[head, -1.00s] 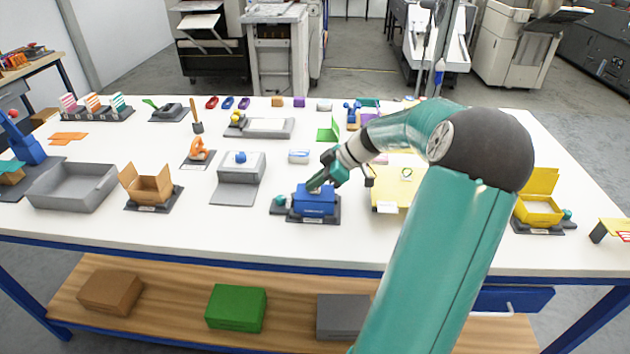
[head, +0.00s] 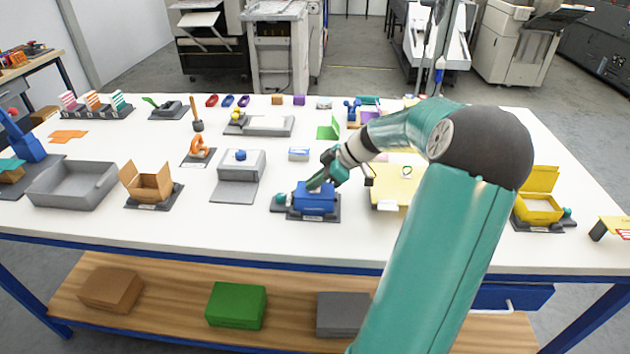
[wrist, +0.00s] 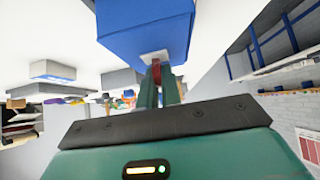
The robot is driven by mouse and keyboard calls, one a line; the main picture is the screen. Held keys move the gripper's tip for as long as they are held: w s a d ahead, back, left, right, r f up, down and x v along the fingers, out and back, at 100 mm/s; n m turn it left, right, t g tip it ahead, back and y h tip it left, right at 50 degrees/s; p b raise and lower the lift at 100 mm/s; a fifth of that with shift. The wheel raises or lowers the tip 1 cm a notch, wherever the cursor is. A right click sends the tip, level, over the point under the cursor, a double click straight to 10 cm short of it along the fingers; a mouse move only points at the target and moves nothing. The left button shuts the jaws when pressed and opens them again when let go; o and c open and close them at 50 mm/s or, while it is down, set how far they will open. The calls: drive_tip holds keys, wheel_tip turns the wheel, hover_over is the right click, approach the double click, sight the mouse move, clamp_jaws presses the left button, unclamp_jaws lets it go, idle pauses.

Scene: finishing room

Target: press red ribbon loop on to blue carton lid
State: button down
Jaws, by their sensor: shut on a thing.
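The blue carton (head: 316,202) sits closed on a dark stand near the front middle of the table. It also shows large at the top of the wrist view (wrist: 145,35). My gripper (head: 313,186) is at the carton's lid in the head view. In the wrist view my gripper (wrist: 158,82) is shut on the red ribbon loop (wrist: 157,73), a small red piece between the fingers. A pale pad at the loop's end appears to meet the blue surface. The fingers hide most of the loop, and it cannot be seen in the head view.
A yellow board (head: 395,190) lies right of the carton, beneath my arm. A grey box (head: 238,175) and an open brown carton (head: 148,183) stand to the left. An open yellow carton (head: 538,208) is at the right. Bare white table lies in front.

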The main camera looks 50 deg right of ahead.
drive_tip(key=c, duration=1.2)
unclamp_jaws()
drive_tip(key=shift+r, duration=0.15)
drive_tip(key=shift+r, duration=3.9)
drive_tip(key=shift+s, duration=0.1)
